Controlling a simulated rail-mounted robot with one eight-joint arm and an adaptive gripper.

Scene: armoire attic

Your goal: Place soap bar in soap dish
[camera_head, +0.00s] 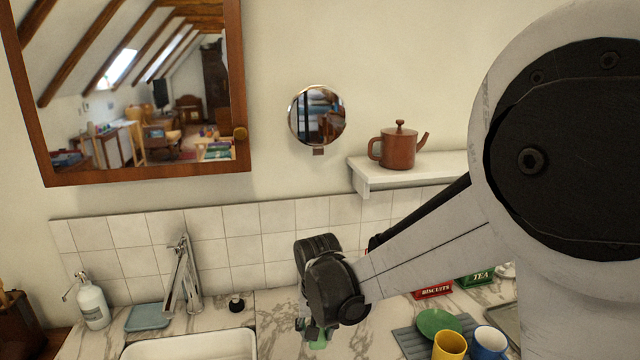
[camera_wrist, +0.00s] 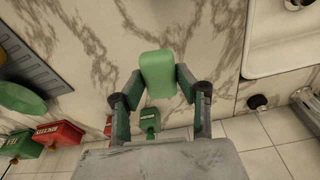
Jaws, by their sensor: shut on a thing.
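A pale green soap bar (camera_wrist: 158,72) is held between the two fingertips of my gripper (camera_wrist: 159,84) in the wrist view. In the head view my gripper (camera_head: 315,332) points down over the marble counter, right of the sink, with the green soap bar (camera_head: 319,344) partly showing at its tips. I cannot tell how far the bar is above the counter. A flat blue-grey dish (camera_head: 147,318), which looks like the soap dish, lies on the counter left of the tap, well to the left of my gripper. It looks empty. It is not in the wrist view.
The tap (camera_head: 182,275) and sink (camera_head: 190,346) lie between my gripper and the dish. A white pump bottle (camera_head: 93,304) stands left of the dish. A dish rack (camera_head: 408,344), green bowl (camera_head: 438,322), cups (camera_head: 450,345) and tins (camera_head: 433,290) stand at the right.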

